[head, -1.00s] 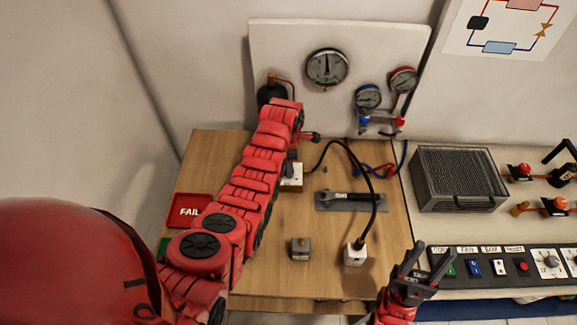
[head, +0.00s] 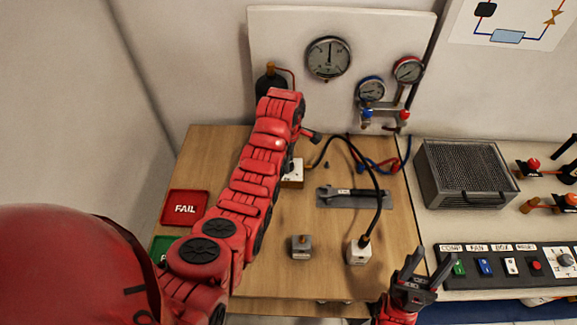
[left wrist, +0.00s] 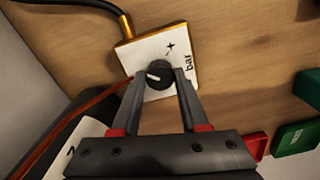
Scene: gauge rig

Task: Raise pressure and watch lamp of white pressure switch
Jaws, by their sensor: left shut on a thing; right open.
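In the left wrist view my left gripper (left wrist: 160,78) is shut on the black knob (left wrist: 159,73) of a white regulator box (left wrist: 135,52) marked "bar" and "+". In the head view my left arm hides that gripper and part of the box (head: 292,178). A black hose runs from the box to the white pressure switch (head: 357,254), upright at the table's front. No lit lamp can be made out on the switch. The large round gauge (head: 328,58) on the panel has its needle pointing about straight up. My right gripper (head: 417,264) is open and empty at the table's front right corner.
A grey switch (head: 301,247) stands left of the white one. A grey plate (head: 335,201) with a dark tool lies behind them. The red FAIL tray (head: 185,208) and a green tray (head: 161,245) are at left. A control strip (head: 510,263) is at right.

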